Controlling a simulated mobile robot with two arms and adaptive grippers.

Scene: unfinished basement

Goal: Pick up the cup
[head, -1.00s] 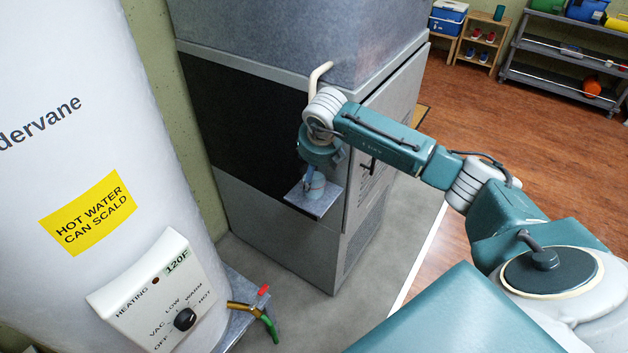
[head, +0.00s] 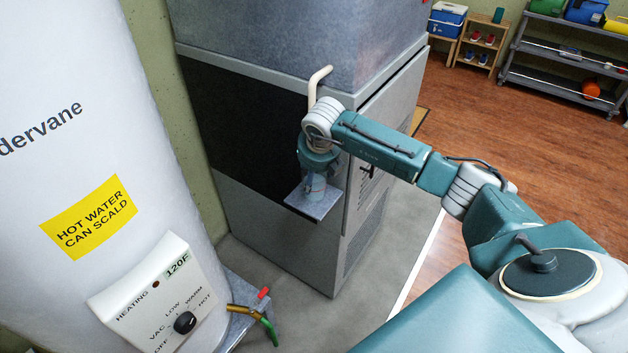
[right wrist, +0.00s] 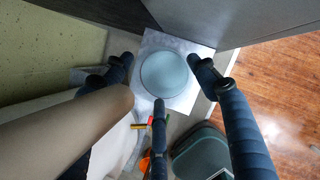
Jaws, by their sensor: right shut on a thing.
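The cup is a round, pale blue-grey shape (right wrist: 164,75) in the right wrist view, seen end-on over a small square metal shelf (right wrist: 193,47). In the head view the cup (head: 316,186) is small and partly covered by my gripper, over the shelf (head: 318,209) on the front of the grey cabinet. My right gripper (head: 312,187) points down at the cup. I cannot tell whether the cup touches the shelf. My left gripper is not in view.
The grey cabinet (head: 285,245) stands close behind the shelf. A white water heater (head: 80,150) with a tap (head: 252,312) is at left. Open wooden floor (head: 470,110) lies at right.

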